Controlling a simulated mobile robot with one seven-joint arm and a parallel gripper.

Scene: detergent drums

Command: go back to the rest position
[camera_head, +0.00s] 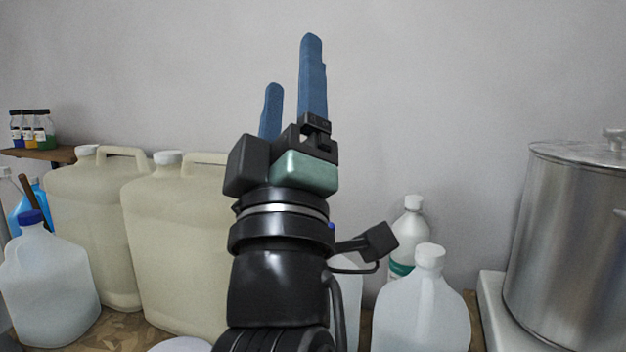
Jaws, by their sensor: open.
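My gripper (290,92) is in the middle of the head view, pointing up in front of the bare wall. Its two blue fingers are apart, with nothing between them. My black arm rises below it from the bottom edge. The gripper is above the level of the drum tops and touches nothing that I can see. Two cream detergent drums with white caps stand to the left, a left drum (90,225) and a nearer drum (175,255). My arm hides the right side of the nearer drum.
A clear jug with a blue cap (48,285) stands at left. A white-capped jug (424,305) and a white bottle (408,225) stand right of my arm. A steel pot (570,240) is at far right. Small bottles (33,130) sit on a shelf (50,154). The upper space is free.

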